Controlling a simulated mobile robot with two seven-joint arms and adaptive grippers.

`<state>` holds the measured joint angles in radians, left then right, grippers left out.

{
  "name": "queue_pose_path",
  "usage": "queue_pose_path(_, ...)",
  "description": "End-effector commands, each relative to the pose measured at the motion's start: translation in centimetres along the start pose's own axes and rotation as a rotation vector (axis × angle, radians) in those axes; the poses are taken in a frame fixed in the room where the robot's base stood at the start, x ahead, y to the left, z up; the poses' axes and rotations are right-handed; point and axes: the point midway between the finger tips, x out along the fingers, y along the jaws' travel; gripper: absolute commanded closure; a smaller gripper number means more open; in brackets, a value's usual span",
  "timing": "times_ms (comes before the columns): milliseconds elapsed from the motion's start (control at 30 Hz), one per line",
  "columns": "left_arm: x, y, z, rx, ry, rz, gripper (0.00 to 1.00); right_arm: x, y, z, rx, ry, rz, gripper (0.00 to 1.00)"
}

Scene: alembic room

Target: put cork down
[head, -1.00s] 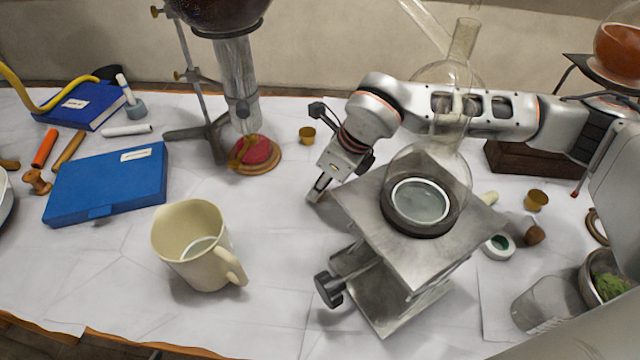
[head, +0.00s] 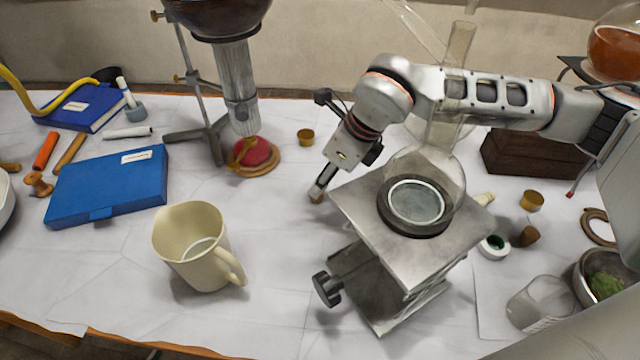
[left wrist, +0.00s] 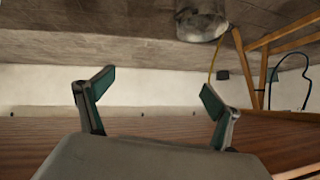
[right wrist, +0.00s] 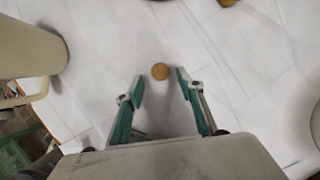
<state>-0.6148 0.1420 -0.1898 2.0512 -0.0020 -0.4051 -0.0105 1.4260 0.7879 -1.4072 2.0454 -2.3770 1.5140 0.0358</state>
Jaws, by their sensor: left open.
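The cork (right wrist: 160,71) is a small round brown piece on the white paper-covered table, seen from above in the right wrist view. In the head view the cork (head: 316,197) shows just below the fingertips, left of the metal lab jack (head: 362,204). My right gripper (right wrist: 160,76) is open, its fingertips on either side of the cork with a visible gap on each side. In the head view my right gripper (head: 322,184) points down at the table. My left gripper (left wrist: 157,85) is open and empty, away from the table, facing a wall and wooden floor.
A round glass flask (head: 455,172) stands on the jack, close to my right arm. A beige mug (head: 190,245) stands left of the cork. Table between mug and jack is clear.

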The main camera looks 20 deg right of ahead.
Motion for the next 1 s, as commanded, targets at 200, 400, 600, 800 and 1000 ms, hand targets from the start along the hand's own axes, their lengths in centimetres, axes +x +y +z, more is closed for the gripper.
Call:
queue_pose_path(200,-0.3,0.1,-0.8,-0.007,0.01,0.003,0.08,-4.8,-0.1,0.1,-0.002,-0.004,-0.004,0.62)
queue_pose_path(400,-0.5,0.3,-0.8,-0.011,0.008,0.008,0.08,-7.3,0.0,0.1,-0.001,-0.002,-0.002,0.62)
queue_pose_path(600,-0.7,0.5,-0.5,-0.013,0.001,0.01,0.08,-8.0,0.0,0.0,-0.001,0.001,0.001,0.62)
queue_pose_path(800,-0.7,0.6,-0.2,-0.013,-0.003,0.011,0.08,-8.0,0.0,0.0,-0.001,0.001,0.001,0.62)
queue_pose_path(1000,-0.6,0.5,-0.3,-0.012,-0.003,0.01,0.08,-8.0,0.0,0.0,-0.001,0.001,0.0,0.62)
